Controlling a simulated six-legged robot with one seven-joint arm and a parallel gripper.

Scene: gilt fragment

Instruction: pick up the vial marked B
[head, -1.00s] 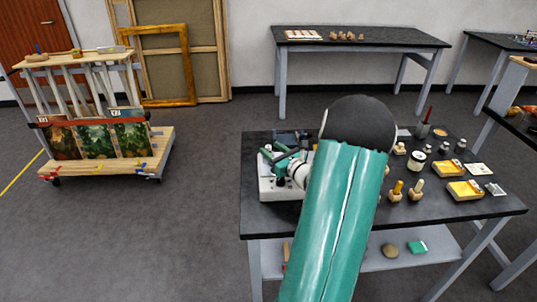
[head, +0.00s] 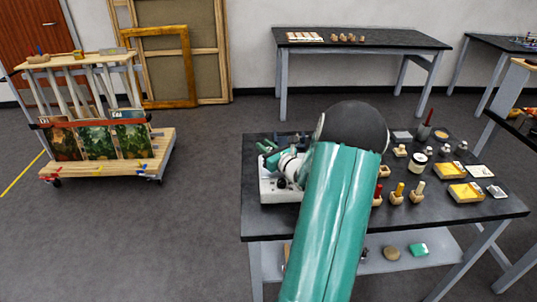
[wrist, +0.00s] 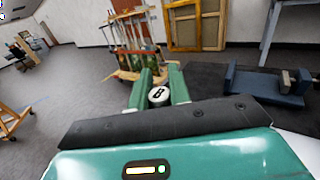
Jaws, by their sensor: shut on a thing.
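The vial marked B (wrist: 158,95) shows its white cap with a black letter B in the wrist view. It sits between the two green fingers of my gripper (wrist: 160,83), which are shut on it. The body of the vial below the cap is hidden in that view. In the head view my gripper (head: 270,153) is over the left end of the near black table (head: 420,222), above a white base. My own arm covers part of that area, and I cannot make out the vial there.
A blue fixture with a grey block (wrist: 265,85) is right of my gripper in the wrist view. Small bottles, wooden holders and yellow trays (head: 466,192) fill the table's right side. A wooden cart with paintings (head: 108,165) stands left, with clear floor between.

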